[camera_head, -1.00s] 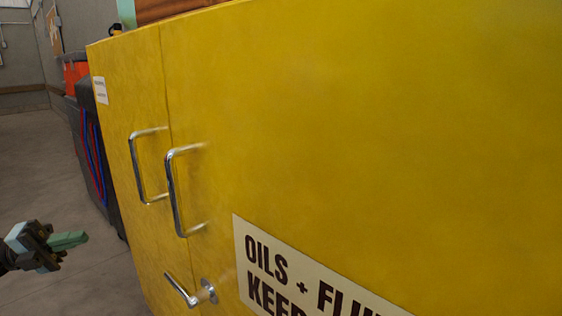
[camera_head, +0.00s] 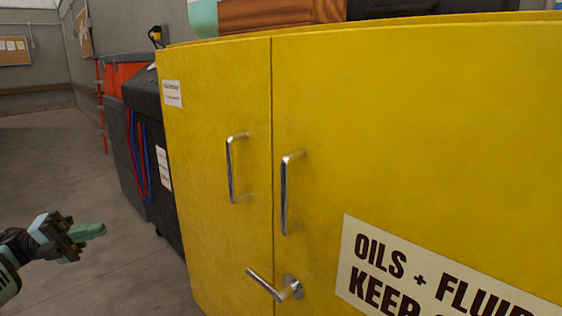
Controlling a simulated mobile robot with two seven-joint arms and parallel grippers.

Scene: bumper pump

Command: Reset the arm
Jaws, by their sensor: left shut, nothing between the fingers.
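My left gripper (camera_head: 92,231) is at the left side of the head view, low, in front of the grey floor. Its green fingers are together and hold nothing. It is apart from the yellow cabinet (camera_head: 400,140), to the left of its doors. My right gripper is not in view.
The cabinet has two upright metal handles (camera_head: 285,195) and a lever latch (camera_head: 290,288). A dark cart (camera_head: 165,185) with red and blue hoses stands behind at the left. The floor (camera_head: 45,160) at the left is clear.

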